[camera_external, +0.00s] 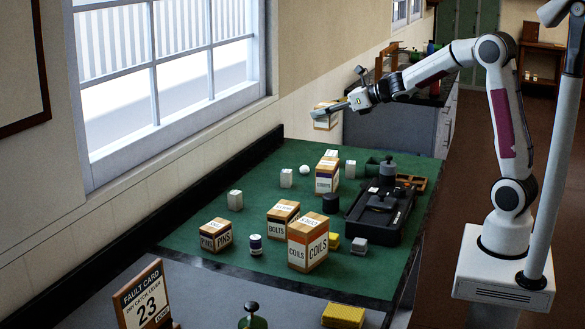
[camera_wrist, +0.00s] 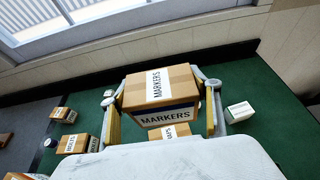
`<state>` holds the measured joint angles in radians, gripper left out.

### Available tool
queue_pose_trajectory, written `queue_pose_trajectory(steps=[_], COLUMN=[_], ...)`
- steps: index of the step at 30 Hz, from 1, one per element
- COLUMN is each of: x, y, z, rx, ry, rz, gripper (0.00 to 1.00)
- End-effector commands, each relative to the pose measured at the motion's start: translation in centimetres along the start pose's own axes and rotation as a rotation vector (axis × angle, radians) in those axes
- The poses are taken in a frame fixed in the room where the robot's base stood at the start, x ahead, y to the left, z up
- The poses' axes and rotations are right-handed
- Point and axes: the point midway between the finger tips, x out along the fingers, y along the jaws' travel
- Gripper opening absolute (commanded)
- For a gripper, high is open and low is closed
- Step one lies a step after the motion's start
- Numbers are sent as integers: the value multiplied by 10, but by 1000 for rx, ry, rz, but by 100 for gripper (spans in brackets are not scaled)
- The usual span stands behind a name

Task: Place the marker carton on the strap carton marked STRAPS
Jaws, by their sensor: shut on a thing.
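The marker carton (camera_wrist: 182,116), a brown box labelled MARKERS with a dark blue band, sits between the two fingers of my gripper (camera_wrist: 162,105). In the external view my gripper (camera_external: 327,110) is shut on the marker carton (camera_external: 325,124) and holds it in the air above the far part of the green bench. The strap carton (camera_external: 327,174), brown and white with a small, hard-to-read label, stands upright on the bench below, apart from the held carton. Part of a carton top that looks like the strap carton (camera_wrist: 177,132) shows beneath the marker carton in the wrist view.
Cartons labelled BOLTS (camera_external: 283,220), COILS (camera_external: 308,246) and PINS (camera_external: 216,236) stand nearer on the green bench (camera_external: 200,265). A black lever frame (camera_external: 378,215) stands right of the strap carton. Small white blocks (camera_external: 286,177) stand beside it. The window wall runs along the left.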

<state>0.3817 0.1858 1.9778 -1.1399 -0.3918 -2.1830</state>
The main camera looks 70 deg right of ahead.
Motion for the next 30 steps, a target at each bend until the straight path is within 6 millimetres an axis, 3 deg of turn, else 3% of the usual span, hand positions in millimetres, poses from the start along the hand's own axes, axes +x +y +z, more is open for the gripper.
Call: queue_pose_trajectory(steps=[9,30], x=[-6,-3], y=[12,12], z=[-20,-25], rx=[-6,1], ry=[-1,1], rz=[18,5], gripper=[37,37])
